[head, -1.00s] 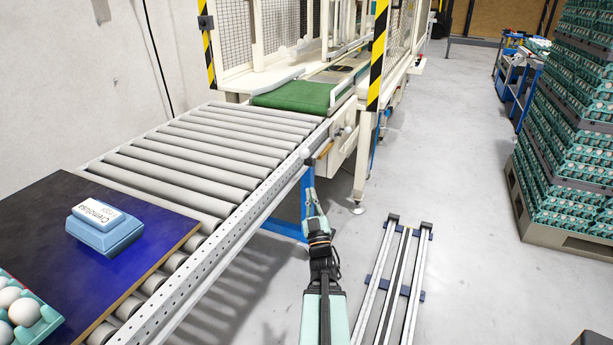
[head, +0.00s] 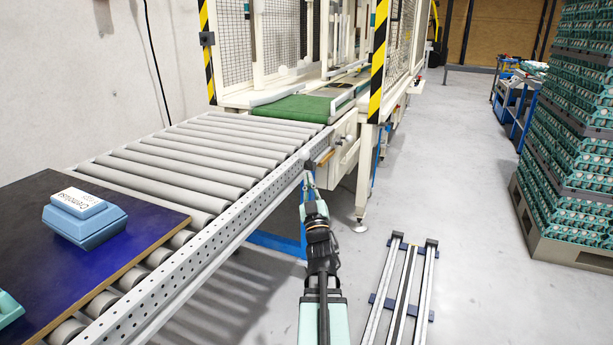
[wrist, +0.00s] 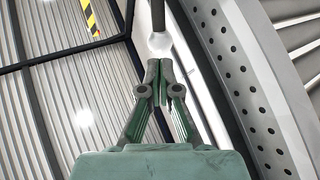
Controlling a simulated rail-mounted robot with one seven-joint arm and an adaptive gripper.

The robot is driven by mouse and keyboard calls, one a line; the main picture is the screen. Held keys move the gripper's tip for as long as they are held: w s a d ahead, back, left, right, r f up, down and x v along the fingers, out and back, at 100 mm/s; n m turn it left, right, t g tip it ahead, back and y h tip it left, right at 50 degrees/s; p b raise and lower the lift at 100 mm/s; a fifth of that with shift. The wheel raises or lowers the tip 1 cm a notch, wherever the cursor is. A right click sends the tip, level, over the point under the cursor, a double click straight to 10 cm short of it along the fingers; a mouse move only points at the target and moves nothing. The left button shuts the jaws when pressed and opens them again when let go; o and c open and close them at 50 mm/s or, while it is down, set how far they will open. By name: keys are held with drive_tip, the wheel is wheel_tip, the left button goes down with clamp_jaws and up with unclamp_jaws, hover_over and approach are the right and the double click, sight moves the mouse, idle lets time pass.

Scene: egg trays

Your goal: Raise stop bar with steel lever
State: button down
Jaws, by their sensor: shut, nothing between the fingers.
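In the wrist view the steel lever (wrist: 157,14) comes down from the top edge and ends in a pale ball knob (wrist: 159,43). My gripper (wrist: 160,68) is shut and empty, its fingertips just below the knob; I cannot tell whether they touch it. In the head view my gripper (head: 308,176) is at the far end of the perforated side rail of the roller conveyor, just below a small pale knob (head: 306,153). The lever's rod is hard to make out there. I cannot pick out the stop bar with certainty.
The roller conveyor (head: 197,172) runs to a green belt (head: 291,108) in a caged machine. A blue egg carton (head: 85,218) sits on a dark board (head: 139,238) at the left. A rail frame (head: 402,285) lies on the floor at the right. Stacked egg trays (head: 575,130) stand farther right.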

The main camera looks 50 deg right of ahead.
sight(306, 159)
drive_tip(key=b+x, duration=0.1)
drive_tip(key=x, duration=0.4)
drive_tip(key=shift+r, duration=0.1)
idle(0.3)
drive_tip(key=shift+s+d+r+p, duration=0.1)
drive_tip(key=shift+s+r+p, duration=0.1)
drive_tip(key=shift+p, duration=0.45)
drive_tip(key=shift+w, duration=0.15)
